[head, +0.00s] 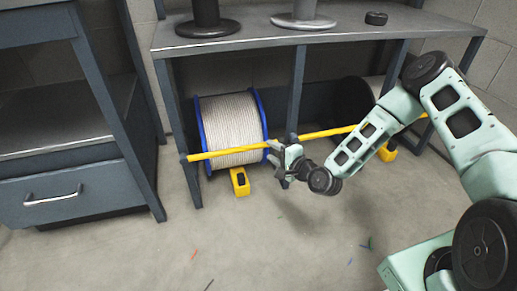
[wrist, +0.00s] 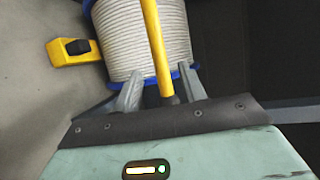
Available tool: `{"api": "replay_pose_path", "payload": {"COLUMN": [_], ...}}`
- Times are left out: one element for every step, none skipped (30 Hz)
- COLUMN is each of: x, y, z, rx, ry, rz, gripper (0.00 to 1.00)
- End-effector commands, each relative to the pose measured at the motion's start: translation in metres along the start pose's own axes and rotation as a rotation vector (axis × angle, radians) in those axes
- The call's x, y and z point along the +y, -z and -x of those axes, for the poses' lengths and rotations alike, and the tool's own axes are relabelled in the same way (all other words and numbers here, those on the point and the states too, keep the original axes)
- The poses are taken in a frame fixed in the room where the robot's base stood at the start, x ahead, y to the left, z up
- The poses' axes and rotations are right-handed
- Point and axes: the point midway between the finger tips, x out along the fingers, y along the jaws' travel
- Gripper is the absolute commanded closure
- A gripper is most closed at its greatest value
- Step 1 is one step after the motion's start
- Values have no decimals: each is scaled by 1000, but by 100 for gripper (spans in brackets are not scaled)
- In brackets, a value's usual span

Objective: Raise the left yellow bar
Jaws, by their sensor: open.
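The left yellow bar (head: 225,151) runs level across the front of the left bay, in front of a cable reel (head: 228,118) with blue rims. Its left end is at a dark pivot on the left leg, and its right end is near the middle post. My gripper (head: 272,153) is at the bar's right part. In the wrist view the bar (wrist: 155,40) passes between the two spread fingers of my gripper (wrist: 157,88). The fingers are open, and I cannot tell whether either touches the bar. The bar's right end is partly hidden by my gripper.
A second yellow bar (head: 327,132) crosses the right bay, partly behind my arm. A yellow wheel chock (head: 239,182) lies on the floor before the reel. A workbench with a drawer (head: 68,194) stands at left. The grey bench top (head: 330,36) is above. The front floor is mostly clear.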

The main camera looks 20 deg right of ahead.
Motion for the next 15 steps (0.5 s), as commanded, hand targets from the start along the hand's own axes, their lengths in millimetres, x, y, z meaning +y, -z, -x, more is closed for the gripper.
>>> {"api": "replay_pose_path", "payload": {"x": [4, 5, 4, 4, 4, 4, 4, 3, 3, 3, 3, 2, 2, 2, 2], "y": [0, 0, 0, 0, 0, 0, 0, 0, 0, 0, 0, 0, 0, 0, 0], "z": [-12, -18, -27, -32, -38, -46, -50, -55, -61, -65, -68, -72, -74, -76, -78], "rx": [-1, -1, 0, -1, -1, -1, -1, 0, 0, 0, -1, -1, -1, 0, 0], "ry": [4, 2, 4, 3, 3, 3, 2, 3, 2, 1, 2, 2, 1, 1, 0], "rz": [4, 3, 3, 3, 3, 3, 3, 2, 2, 2, 2, 2, 2, 2, 2], "gripper": [59, 59, 59, 59, 59, 59, 59, 59, 59, 59, 59, 59, 59, 59, 59]}}
